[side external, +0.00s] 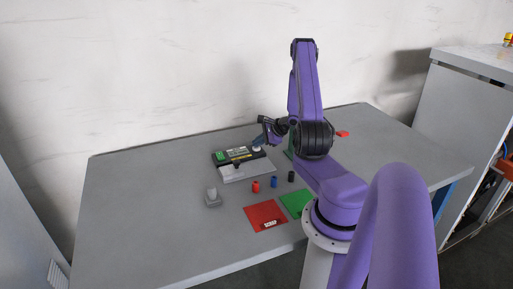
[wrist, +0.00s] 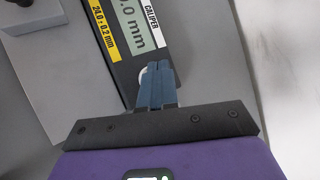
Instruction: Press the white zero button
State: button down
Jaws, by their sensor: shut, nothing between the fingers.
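The caliper gauge (side external: 228,155) is a black bar with a display and a green patch, on a light grey block at the back middle of the table. In the wrist view its display (wrist: 137,22) reads in mm, partly cut off at the top edge. The round white button (side external: 257,149) is at the gauge's right end. In the wrist view a sliver of the white button (wrist: 143,75) shows behind my fingertips, which hide most of it. My gripper (wrist: 158,68) is shut and empty, its blue-grey fingers over the button. I cannot tell whether they touch it.
Red (side external: 255,187), blue (side external: 274,182) and black (side external: 291,176) cylinders stand in front of the gauge. A grey block with a knob (side external: 212,197) is at left. Red (side external: 262,216) and green (side external: 297,204) mats lie nearer the front. The table's left side is clear.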

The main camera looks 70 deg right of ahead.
aim_at(258, 148)
jog(key=shift+r, duration=0.85)
jog(key=shift+r, duration=2.45)
